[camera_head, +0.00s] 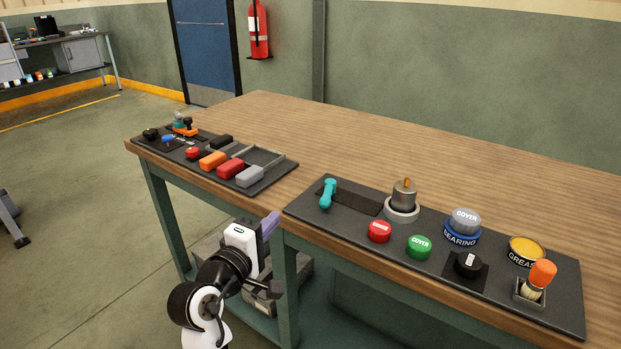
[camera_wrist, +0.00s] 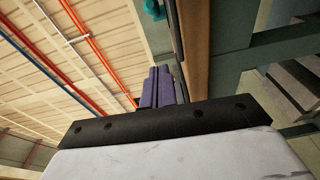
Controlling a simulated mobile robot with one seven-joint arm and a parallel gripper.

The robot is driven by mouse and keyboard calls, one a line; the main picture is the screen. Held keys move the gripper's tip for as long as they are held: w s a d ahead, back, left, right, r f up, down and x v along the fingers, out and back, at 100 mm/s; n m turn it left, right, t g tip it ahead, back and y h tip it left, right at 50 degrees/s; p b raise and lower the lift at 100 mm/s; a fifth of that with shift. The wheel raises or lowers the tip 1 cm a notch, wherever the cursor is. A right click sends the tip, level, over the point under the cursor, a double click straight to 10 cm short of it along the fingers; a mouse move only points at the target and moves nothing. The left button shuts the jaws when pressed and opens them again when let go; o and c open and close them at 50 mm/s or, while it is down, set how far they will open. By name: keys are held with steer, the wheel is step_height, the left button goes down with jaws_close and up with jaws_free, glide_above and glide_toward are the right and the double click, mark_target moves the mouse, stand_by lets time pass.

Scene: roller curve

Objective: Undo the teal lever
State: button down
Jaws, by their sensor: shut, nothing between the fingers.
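The teal lever (camera_head: 327,193) stands tilted at the left end of the right-hand dark panel (camera_head: 350,231), beside a dark recess. My gripper (camera_head: 270,225) is in front of the table's front edge, below and to the left of the lever, and apart from it. Its purple fingers (camera_wrist: 158,88) are together and empty in the wrist view. A teal piece (camera_wrist: 153,9) shows at the top of the wrist view, beyond the fingertips; only part of it is in frame.
The right panel also bears a red button (camera_head: 379,231), a green button (camera_head: 419,246), a metal post (camera_head: 404,192), a black knob (camera_head: 467,264) and a brush (camera_head: 540,276). A left panel (camera_head: 262,182) holds several coloured blocks. The wooden tabletop (camera_head: 290,130) behind is clear.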

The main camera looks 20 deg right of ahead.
mark_target(311, 210)
steer(key=p+x, duration=0.1)
steer(key=x, duration=0.9)
steer(key=shift+w, duration=0.1)
steer(key=shift+s+d+f+p, duration=0.1)
steer(key=shift+s+d+p, duration=0.15)
steer(key=shift+s+d, duration=0.25)
steer(key=shift+s+d+p, duration=0.25)
steer(key=shift+s+d, duration=0.05)
steer(key=shift+d, duration=0.25)
steer(key=shift+s+d, duration=0.3)
steer(key=shift+d, duration=0.2)
